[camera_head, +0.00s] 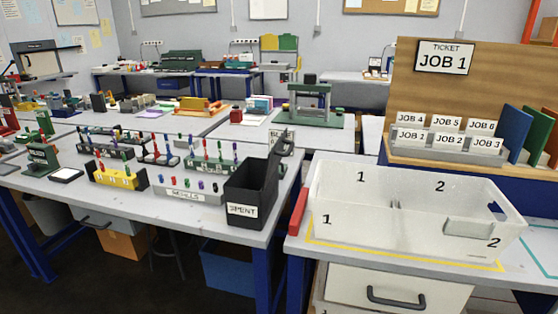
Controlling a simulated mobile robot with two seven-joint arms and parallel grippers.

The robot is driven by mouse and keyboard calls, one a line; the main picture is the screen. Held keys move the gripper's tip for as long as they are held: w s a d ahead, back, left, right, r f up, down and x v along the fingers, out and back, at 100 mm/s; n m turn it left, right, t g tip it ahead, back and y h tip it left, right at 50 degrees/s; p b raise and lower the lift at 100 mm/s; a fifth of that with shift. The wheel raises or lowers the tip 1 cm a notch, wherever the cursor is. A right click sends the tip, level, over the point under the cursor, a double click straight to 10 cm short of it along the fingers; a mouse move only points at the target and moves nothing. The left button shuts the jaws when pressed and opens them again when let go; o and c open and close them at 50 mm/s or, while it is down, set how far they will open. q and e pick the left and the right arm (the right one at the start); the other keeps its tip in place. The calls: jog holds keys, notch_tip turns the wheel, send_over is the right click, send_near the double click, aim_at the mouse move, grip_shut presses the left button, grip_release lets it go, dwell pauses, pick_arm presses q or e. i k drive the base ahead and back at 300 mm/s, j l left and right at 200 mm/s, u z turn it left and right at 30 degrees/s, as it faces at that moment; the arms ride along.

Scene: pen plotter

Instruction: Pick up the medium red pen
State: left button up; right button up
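Several small pens with coloured tops stand upright in racks on the left table. A long grey rack (208,165) holds green, red and other pens. A dark rack (105,152) stands further left, and a smaller rack (158,159) stands between them. A yellow block (118,178) with dark ends also holds small pens. A pale labelled strip (188,195) at the front holds short coloured pieces. Red tops show in more than one rack, but they are too small for me to tell which is the medium red pen. Neither of my grippers is in view.
A black bin (243,209) marked SPENT stands at the table's right front corner. A white divided tray (345,221) marked 1 and 2 sits on the right bench. A JOB 1 ticket board (446,57) stands behind it. The left table's front strip is mostly clear.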

aim_at(99, 159)
jog(key=i+j, duration=0.15)
jog(key=j, duration=0.3)
jog(key=i+j, duration=0.2)
jog(key=j, duration=0.25)
jog(key=i+j, duration=0.15)
jog(key=j, duration=0.35)
jog(key=i+j, duration=0.15)
jog(key=j, duration=0.3)
jog(key=i+j, duration=0.15)
jog(key=j, duration=0.3)
jog(key=i+j, duration=0.2)
jog(key=j, duration=0.25)
jog(key=i+j, duration=0.15)
jog(key=j, duration=0.3)
jog(key=i+j, duration=0.15)
jog(key=j, duration=0.3)
